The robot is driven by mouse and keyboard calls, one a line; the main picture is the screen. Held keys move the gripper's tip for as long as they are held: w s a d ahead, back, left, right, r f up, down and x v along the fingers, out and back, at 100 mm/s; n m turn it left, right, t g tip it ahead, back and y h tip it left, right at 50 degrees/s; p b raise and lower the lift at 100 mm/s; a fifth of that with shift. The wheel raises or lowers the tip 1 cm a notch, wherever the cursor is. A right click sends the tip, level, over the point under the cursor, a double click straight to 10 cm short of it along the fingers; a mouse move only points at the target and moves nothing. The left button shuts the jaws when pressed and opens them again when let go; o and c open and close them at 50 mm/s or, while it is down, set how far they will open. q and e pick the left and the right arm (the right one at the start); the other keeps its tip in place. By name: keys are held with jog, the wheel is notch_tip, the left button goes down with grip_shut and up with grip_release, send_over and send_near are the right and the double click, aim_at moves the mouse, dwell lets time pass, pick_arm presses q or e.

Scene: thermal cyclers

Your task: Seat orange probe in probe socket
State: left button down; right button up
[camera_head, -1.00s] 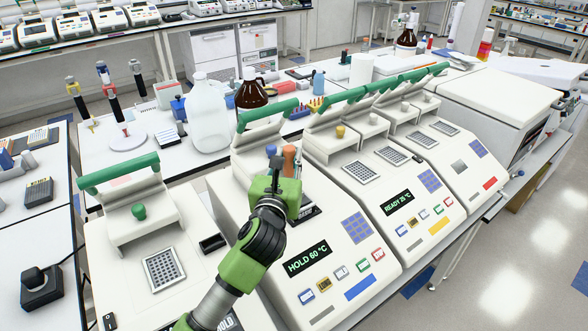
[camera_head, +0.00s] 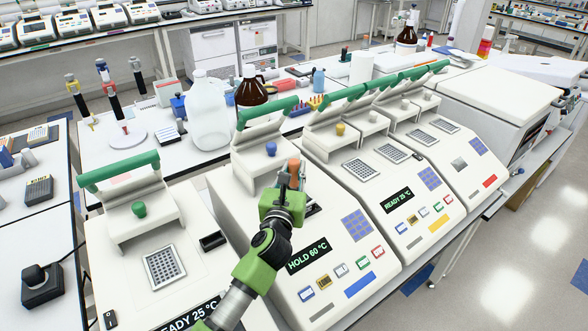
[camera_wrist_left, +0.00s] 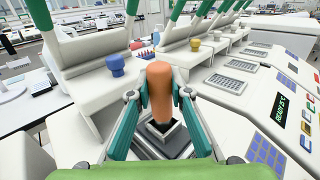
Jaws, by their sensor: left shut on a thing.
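The orange probe (camera_head: 293,168) is upright between the fingers of my left gripper (camera_head: 289,180), over the cycler reading HOLD 60 °C. In the left wrist view the orange probe (camera_wrist_left: 160,90) is gripped between the two green-and-grey fingers of the left gripper (camera_wrist_left: 160,97). A dark square socket (camera_wrist_left: 160,127) with a pale rim shows just below the probe. The probe's lower end is hidden, so I cannot tell whether it is in the socket. My right gripper is not in view.
The HOLD 60 °C cycler (camera_head: 344,253) has its green-handled lid (camera_head: 268,111) raised, with a blue knob (camera_head: 271,149) under it. Another open cycler (camera_head: 131,241) stands left. A READY 25 °C cycler (camera_head: 419,232) stands close on the right.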

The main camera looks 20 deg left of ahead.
pick_arm(q)
jog(key=c, duration=1.9)
grip_release()
jog(key=shift+r, duration=0.2)
jog(key=shift+s+d+b, duration=0.25)
jog(key=shift+s+b, duration=0.2)
jog(key=shift+s, duration=1.55)
jog(key=shift+s+d+b, duration=0.25)
jog(key=shift+s+b, duration=0.15)
jog(key=shift+s, duration=1.6)
jog(key=shift+s+d+b, duration=0.25)
jog(key=shift+s+b, duration=0.2)
jog(key=shift+s, duration=1.55)
jog(key=shift+f, duration=0.15)
